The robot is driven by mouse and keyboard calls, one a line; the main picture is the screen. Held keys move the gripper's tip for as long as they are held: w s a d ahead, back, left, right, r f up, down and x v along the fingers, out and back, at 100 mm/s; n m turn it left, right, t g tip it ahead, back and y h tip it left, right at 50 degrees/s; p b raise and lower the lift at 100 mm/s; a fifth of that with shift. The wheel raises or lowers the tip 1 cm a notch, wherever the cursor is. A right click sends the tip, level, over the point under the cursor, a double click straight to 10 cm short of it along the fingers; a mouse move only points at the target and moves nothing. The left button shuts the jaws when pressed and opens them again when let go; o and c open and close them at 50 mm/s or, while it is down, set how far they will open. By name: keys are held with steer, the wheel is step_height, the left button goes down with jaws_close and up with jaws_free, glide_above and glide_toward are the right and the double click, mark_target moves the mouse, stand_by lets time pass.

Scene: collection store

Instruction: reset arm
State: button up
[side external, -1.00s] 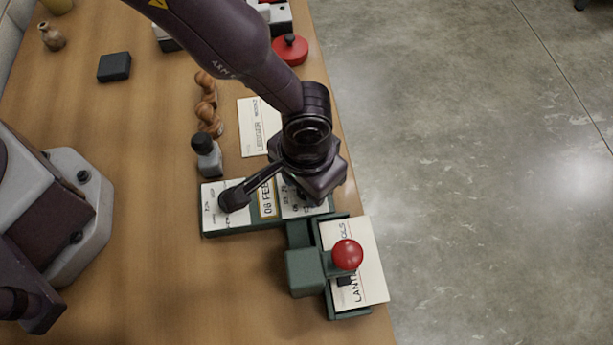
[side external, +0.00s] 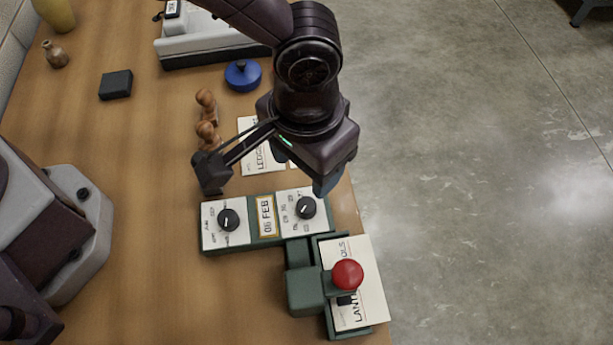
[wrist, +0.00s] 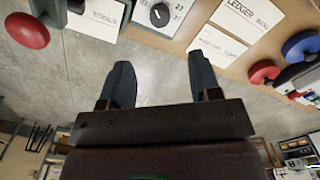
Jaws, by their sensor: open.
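My gripper (side external: 328,186) is raised at the table's right edge, beyond the dial box, and nothing shows between its fingers. In the wrist view its two dark fingers (wrist: 162,82) stand wide apart over the grey floor. The green dial box (side external: 265,240) has a left dial (side external: 228,220), a right dial (side external: 306,208) and a date window (side external: 265,215) reading 06 FEB. The green press (side external: 304,291) with a red knob (side external: 347,274) stands below it, over a white card (side external: 372,290). My gripper is apart from the dials and knob.
A ledger card (side external: 254,157) lies partly hidden behind my arm. Wooden-handled stamps (side external: 207,105), a blue round tin (side external: 242,76), a black block (side external: 116,84) and a small vase (side external: 55,54) stand on the table. A red round tin (wrist: 263,72) shows in the wrist view.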

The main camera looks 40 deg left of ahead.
steer(key=shift+r, duration=0.95)
steer(key=s+a+r+t, duration=0.2)
steer(key=a+r, duration=0.4)
steer(key=a, duration=0.5)
steer(key=s+a+r+n+t, duration=0.1)
steer(key=s+a+r, duration=0.3)
steer(key=a, duration=0.7)
steer(key=s+a+r+n+t, duration=0.1)
steer(key=s+a+r+t, duration=0.1)
steer(key=a+r, duration=0.6)
steer(key=s+a, duration=0.1)
steer(key=a, duration=0.1)
steer(key=shift+a+r+t, duration=0.3)
steer(key=shift+a+r, duration=0.1)
steer(key=shift+d, duration=0.15)
